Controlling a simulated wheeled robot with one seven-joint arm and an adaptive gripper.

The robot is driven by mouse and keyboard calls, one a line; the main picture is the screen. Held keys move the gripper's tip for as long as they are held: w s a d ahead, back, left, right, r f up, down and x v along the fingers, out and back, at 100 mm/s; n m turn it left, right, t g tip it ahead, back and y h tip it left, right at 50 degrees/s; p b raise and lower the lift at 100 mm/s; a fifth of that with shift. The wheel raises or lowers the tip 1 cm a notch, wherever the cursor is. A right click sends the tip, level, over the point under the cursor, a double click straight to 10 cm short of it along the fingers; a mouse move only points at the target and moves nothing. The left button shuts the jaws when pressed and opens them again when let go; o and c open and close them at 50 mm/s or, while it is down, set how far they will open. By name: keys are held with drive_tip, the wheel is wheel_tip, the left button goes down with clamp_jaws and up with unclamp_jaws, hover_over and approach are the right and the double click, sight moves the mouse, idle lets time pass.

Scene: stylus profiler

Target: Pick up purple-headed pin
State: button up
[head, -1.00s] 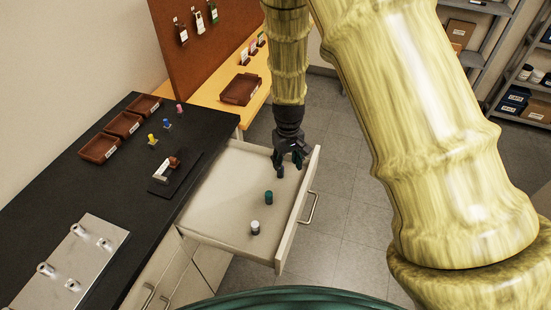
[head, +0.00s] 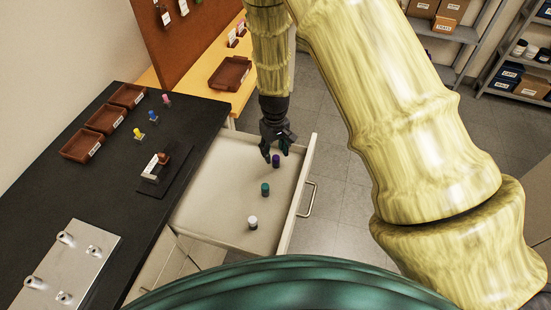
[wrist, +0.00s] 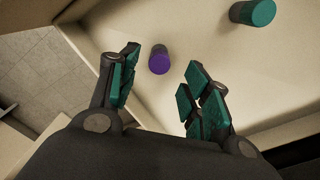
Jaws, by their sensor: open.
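The purple-headed pin (head: 276,160) stands in the open drawer, near the far end of its row. In the wrist view the purple pin (wrist: 159,60) shows its purple top and lies just beyond the gap between my fingers. My gripper (head: 276,155) is over the drawer, pointing down, close to the pin in the head view. In the wrist view my gripper (wrist: 160,85) is open with its green-padded fingers apart and nothing between them. I cannot tell the exact height of the fingertips above the drawer floor.
A green pin (head: 265,189) and a white pin (head: 252,222) stand in the same drawer (head: 215,205), nearer the camera. The green pin also shows in the wrist view (wrist: 254,13). Drawer walls surround them. The black counter (head: 100,180) holds brown trays and small coloured pieces.

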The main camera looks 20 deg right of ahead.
sight(276, 157)
drive_tip(key=shift+w+f, duration=0.2)
drive_tip(key=shift+f, duration=0.05)
drive_tip(key=shift+s+d+f+p, duration=0.2)
drive_tip(key=shift+s+f+p, duration=0.5)
drive_tip(key=shift+p, duration=0.2)
drive_tip(key=shift+w+f+p, duration=0.15)
drive_tip(key=shift+w+f, duration=0.05)
drive_tip(key=shift+f, duration=0.5)
drive_tip(key=shift+w+f+p, duration=0.15)
drive_tip(key=shift+f, duration=0.55)
drive_tip(key=shift+s+r, duration=0.1)
drive_tip(key=shift+s, duration=0.05)
drive_tip(key=c, duration=0.3)
clamp_jaws()
